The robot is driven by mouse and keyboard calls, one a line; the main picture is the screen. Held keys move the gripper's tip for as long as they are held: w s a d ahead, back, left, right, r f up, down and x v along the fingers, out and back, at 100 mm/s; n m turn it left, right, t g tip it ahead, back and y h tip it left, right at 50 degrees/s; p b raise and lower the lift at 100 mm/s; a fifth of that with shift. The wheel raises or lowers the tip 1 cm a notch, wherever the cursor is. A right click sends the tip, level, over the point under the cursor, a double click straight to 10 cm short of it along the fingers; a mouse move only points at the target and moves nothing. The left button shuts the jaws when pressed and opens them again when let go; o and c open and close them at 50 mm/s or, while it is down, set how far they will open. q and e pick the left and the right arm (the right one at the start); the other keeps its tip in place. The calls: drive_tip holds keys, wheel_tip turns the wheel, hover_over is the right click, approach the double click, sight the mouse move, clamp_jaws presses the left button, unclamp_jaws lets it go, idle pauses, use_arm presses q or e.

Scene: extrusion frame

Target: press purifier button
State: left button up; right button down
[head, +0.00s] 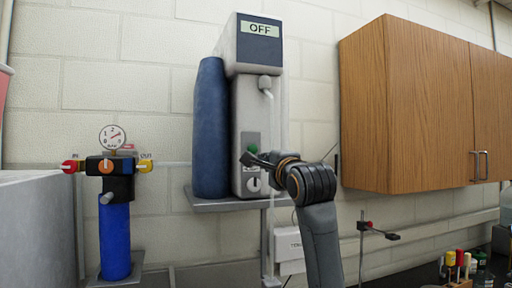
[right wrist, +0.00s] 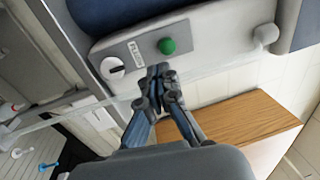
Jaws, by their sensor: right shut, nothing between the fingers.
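The purifier (head: 250,100) is a tall grey unit on a wall shelf, with a blue cylinder (head: 211,130) at its left side. Its top display (head: 260,28) reads OFF. The green button (head: 252,149) is on the lower front, above a round white dial (head: 253,184). In the right wrist view the green button (right wrist: 167,46) lies just beyond my fingertips. My right gripper (head: 254,158) is shut and empty, with its tips close to the button; a small gap shows in the right wrist view (right wrist: 157,70). My left gripper is not in view.
A wooden cabinet (head: 405,105) hangs on the wall to the right of my right arm. A blue filter with a gauge (head: 112,137) stands at the left. A clear tube hangs down the purifier's front. Bottles and tools (head: 458,262) stand at lower right.

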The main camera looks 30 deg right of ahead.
sight(253, 149)
drive_tip(key=p+x, duration=0.4)
drive_tip(key=x, duration=0.3)
drive_tip(key=shift+w, duration=0.2)
